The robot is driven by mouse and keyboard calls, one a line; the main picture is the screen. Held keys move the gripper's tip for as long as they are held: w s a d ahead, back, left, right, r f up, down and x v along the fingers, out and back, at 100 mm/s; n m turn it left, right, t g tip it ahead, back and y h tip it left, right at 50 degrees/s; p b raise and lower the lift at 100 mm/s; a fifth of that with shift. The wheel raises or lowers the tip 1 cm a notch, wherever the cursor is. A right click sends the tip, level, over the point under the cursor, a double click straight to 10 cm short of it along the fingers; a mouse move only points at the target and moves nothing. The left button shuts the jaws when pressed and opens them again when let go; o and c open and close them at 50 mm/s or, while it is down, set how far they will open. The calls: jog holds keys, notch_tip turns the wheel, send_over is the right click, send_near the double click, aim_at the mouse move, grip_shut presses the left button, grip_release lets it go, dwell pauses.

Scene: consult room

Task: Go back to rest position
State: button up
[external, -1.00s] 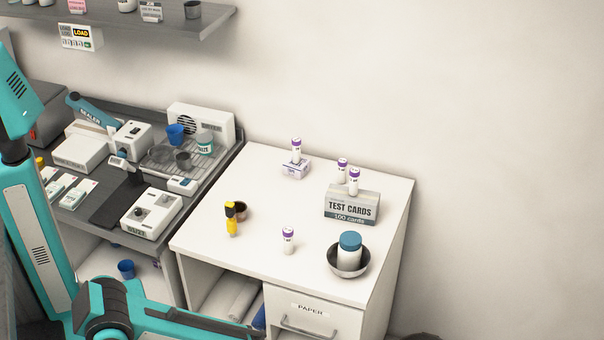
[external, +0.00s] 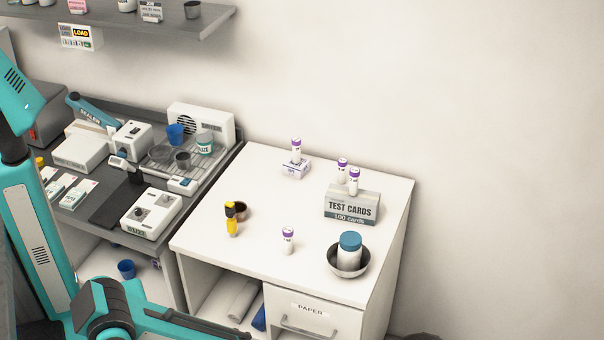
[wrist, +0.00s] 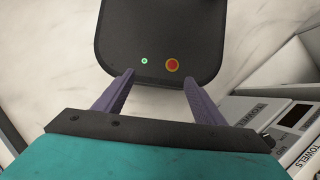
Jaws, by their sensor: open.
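In the wrist view my gripper (wrist: 159,82) is open, with its two purple fingers spread apart and nothing between them. It points down over a dark rounded panel with a green light and a red button, which looks like part of my own base. In the external view my teal and black arm is folded at the lower left, in front of the white cabinet (external: 215,215). The gripper itself is not visible there.
A grey bench (external: 75,208) with devices stands left.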

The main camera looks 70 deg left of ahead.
notch_tip(320, 180, down, 2)
jog(key=shift+b, duration=1)
